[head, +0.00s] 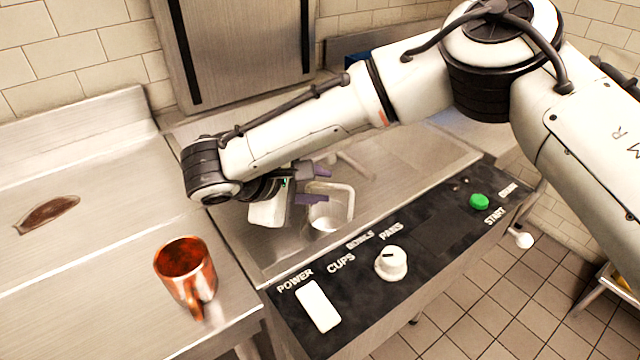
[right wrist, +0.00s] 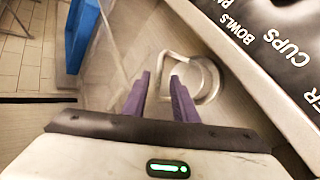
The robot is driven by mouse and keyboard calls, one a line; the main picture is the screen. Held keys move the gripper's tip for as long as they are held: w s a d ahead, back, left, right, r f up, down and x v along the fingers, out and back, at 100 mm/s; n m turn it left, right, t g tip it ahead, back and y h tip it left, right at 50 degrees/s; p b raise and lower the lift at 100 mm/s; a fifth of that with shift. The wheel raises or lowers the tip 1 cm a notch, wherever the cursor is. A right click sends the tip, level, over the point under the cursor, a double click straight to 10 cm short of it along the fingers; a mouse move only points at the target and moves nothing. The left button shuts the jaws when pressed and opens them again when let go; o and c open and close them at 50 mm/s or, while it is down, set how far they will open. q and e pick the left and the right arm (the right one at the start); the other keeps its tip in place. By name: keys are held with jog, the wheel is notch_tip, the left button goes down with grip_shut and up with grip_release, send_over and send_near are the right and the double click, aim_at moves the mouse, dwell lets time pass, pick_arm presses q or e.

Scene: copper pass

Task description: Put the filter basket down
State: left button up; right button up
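The filter basket (head: 328,217) is a small round metal cup with a pale loop handle, low in the steel basin in the head view. It also shows in the right wrist view (right wrist: 205,80), just beyond the fingertips. My right gripper (head: 312,184) is at the handle, with its purple fingers apart. In the right wrist view, my right gripper (right wrist: 160,76) has a gap between its fingers, with part of the handle at or between the tips. Contact cannot be made out. The basket looks upright; its underside is hidden. My left gripper is not in view.
A copper mug (head: 185,272) stands on the steel counter (head: 90,245) at left, near a brown patch (head: 47,214). A black control panel (head: 400,262) with a knob (head: 391,263) and green button (head: 479,202) borders the basin. A blue object (right wrist: 80,35) stands beyond.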

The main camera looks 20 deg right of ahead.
jog(key=v, duration=1.1)
jog(key=shift+r, duration=0.1)
jog(key=shift+s, duration=0.1)
